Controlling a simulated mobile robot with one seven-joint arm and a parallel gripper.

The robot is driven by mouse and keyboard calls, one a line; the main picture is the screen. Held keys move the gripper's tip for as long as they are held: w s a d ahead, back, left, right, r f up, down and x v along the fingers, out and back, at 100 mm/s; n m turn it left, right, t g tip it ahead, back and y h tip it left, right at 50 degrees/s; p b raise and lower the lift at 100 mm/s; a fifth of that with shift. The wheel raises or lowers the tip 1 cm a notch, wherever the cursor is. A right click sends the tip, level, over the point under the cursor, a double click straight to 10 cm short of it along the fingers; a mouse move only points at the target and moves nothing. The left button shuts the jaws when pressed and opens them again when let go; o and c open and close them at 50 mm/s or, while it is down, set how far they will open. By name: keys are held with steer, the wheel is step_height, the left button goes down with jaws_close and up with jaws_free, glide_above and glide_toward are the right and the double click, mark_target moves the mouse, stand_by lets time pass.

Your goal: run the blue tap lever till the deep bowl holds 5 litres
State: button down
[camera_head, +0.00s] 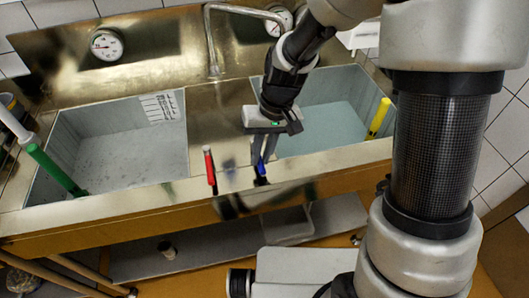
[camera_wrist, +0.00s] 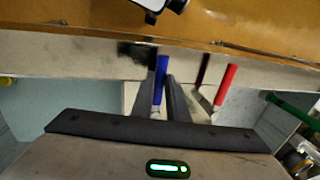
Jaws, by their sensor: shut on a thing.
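The blue tap lever (camera_head: 261,168) stands on the front rim of the steel sink, right of the red lever (camera_head: 210,166). My gripper (camera_head: 265,153) reaches down to it and is shut on it. In the wrist view the blue lever (camera_wrist: 160,78) shows between my fingers (camera_wrist: 163,98). The sink has a left basin (camera_head: 120,145) and a right basin (camera_head: 322,120). The right one shows a smooth pale blue surface, partly behind my arm. I cannot tell which is the deep bowl or read a level. The spout (camera_head: 213,65) hangs at the back, between the basins.
A green handle (camera_head: 55,170) leans in the left basin and a yellow one (camera_head: 379,118) stands at the right basin. Round dials (camera_head: 106,45) sit on the back panel.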

steer(key=shift+a, duration=0.1)
stand_by(0.4)
steer(key=c, duration=1.7)
jaws_free()
steer(key=shift+c, duration=0.2)
steer(key=d+r+p, duration=0.1)
steer(key=d+r, duration=0.2)
steer(key=r, duration=1.4)
steer(key=shift+w+d, duration=0.15)
steer(key=shift+w, duration=0.25)
